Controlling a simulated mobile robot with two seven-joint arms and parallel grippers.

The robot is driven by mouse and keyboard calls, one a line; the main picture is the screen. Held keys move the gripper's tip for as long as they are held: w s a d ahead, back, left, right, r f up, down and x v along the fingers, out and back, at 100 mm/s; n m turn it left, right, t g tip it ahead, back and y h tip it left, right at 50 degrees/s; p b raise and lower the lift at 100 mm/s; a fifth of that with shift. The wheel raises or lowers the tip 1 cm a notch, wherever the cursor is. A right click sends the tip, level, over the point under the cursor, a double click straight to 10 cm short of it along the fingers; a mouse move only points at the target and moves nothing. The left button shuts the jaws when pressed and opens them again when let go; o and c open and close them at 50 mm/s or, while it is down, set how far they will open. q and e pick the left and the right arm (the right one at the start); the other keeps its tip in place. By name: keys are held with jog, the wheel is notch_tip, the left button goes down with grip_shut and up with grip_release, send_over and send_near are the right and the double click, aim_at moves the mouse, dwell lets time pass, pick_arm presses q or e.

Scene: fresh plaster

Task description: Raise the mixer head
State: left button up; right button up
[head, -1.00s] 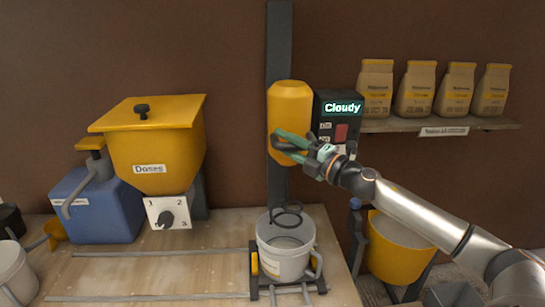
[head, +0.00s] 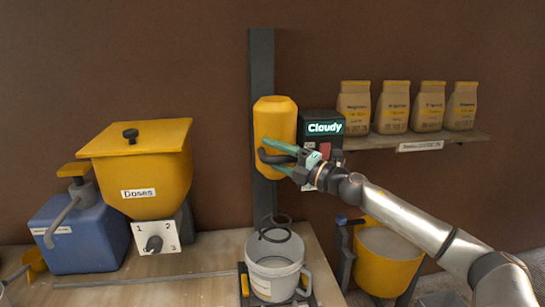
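The yellow mixer head (head: 274,118) is mounted on a dark vertical column (head: 262,75). A dark spiral whisk (head: 275,229) shows below it, at the mouth of a white bucket (head: 273,268). My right gripper (head: 268,156) is at the lower front of the mixer head. Its green fingers lie apart, above and below a dark handle (head: 275,157) on the head. Whether they touch the handle I cannot tell. My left gripper is not in view.
A control box (head: 322,128) reading "Cloudy" stands right of the head, partly behind my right gripper. A yellow doses hopper (head: 140,170) and blue container (head: 78,232) stand left. Bags (head: 391,106) line a shelf (head: 455,138). A yellow bucket (head: 384,265) is lower right.

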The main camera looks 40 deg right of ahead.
jog(key=shift+o, duration=0.9)
jog(key=shift+r, duration=0.4)
jog(key=shift+f, duration=0.15)
jog(key=shift+f, duration=0.1)
jog(key=shift+s+d+f, duration=0.1)
jog(key=shift+s+f, duration=0.1)
jog(key=shift+s, duration=0.35)
jog(key=v, duration=1.1)
jog(key=shift+s, duration=0.15)
